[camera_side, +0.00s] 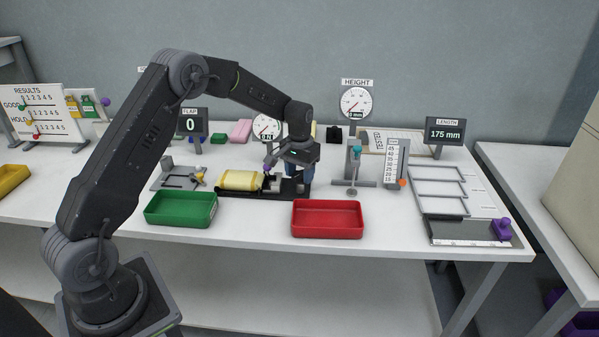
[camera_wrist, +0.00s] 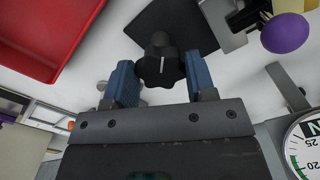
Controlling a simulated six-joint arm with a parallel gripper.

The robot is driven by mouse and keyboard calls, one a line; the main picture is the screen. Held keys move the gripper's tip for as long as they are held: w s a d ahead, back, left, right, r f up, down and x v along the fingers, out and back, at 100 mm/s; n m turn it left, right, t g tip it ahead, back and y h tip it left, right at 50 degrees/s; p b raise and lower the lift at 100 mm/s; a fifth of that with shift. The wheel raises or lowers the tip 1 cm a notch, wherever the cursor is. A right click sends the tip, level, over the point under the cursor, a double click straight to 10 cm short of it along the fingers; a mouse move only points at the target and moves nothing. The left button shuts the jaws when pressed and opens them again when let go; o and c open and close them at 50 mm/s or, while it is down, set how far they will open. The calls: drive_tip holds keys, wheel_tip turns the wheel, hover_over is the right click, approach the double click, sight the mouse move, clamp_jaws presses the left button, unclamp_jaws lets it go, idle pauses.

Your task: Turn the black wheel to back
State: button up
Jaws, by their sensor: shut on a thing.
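The black wheel (camera_wrist: 161,62) is a lobed dark knob with a white line on it, in the upper middle of the wrist view. My gripper (camera_wrist: 158,78) has its two blue fingers on either side of the wheel and is shut on it. The white line runs nearly upright in the wrist view. In the side view my gripper (camera_side: 298,168) is low at the right end of a black fixture (camera_side: 262,194). The wheel cannot be made out in the side view, where the gripper and fixture are in front of it.
A yellow pack (camera_side: 241,180) lies on the fixture. A red tray (camera_side: 327,232) and a green tray (camera_side: 180,222) stand in front. A gauge stand (camera_side: 355,180) is close on the right. A purple ball (camera_wrist: 286,33) shows near the wheel in the wrist view.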

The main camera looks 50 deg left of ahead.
sight(301, 175)
drive_tip(key=n, duration=0.4)
drive_tip(key=shift+d+n, duration=0.1)
drive_tip(key=shift+n, duration=1.8)
drive_tip(key=shift+w+n, duration=0.1)
drive_tip(key=shift+n, duration=0.2)
drive_tip(key=shift+r, duration=0.1)
drive_tip(key=o, duration=0.9)
wheel_tip(301, 175, up, 14)
drive_tip(key=shift+f, duration=0.15)
